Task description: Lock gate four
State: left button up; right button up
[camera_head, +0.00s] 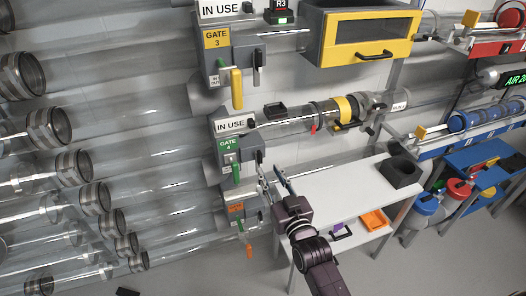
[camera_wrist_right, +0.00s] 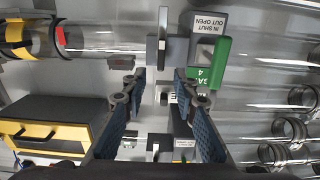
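The gate four unit has a green "GATE 4" label (camera_head: 228,142), a green handle (camera_head: 236,172) hanging below it, and a dark upright lever (camera_head: 259,156) on its right side. In the right wrist view, upside down, the green handle (camera_wrist_right: 222,63) is beside a plate reading "IN SHUT OUT OPEN" (camera_wrist_right: 209,23), and the lever (camera_wrist_right: 163,38) stands beyond the fingertips. My right gripper (camera_head: 273,175) is open and empty, just below and right of the lever; its fingers also show in the wrist view (camera_wrist_right: 159,86). I see no contact. My left gripper is not in view.
An "IN USE" sign (camera_head: 234,125) sits above gate four. Gate three, with a yellow handle (camera_head: 236,88), is above it; an orange handle (camera_head: 249,251) is below. A clear tube (camera_head: 290,124) runs rightward. A white table (camera_head: 340,190) holds a black bin (camera_head: 401,172).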

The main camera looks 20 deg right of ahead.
aim_at(261, 156)
jog(key=w, duration=0.6)
jog(key=shift+w+a+r+p, duration=0.2)
jog(key=shift+w+r+p, duration=0.05)
jog(key=shift+w+p, duration=0.1)
jog(key=shift+w, duration=0.2)
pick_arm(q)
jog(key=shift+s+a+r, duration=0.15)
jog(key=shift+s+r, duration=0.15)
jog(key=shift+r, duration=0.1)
pick_arm(e)
jog(key=shift+w, duration=0.2)
grip_shut()
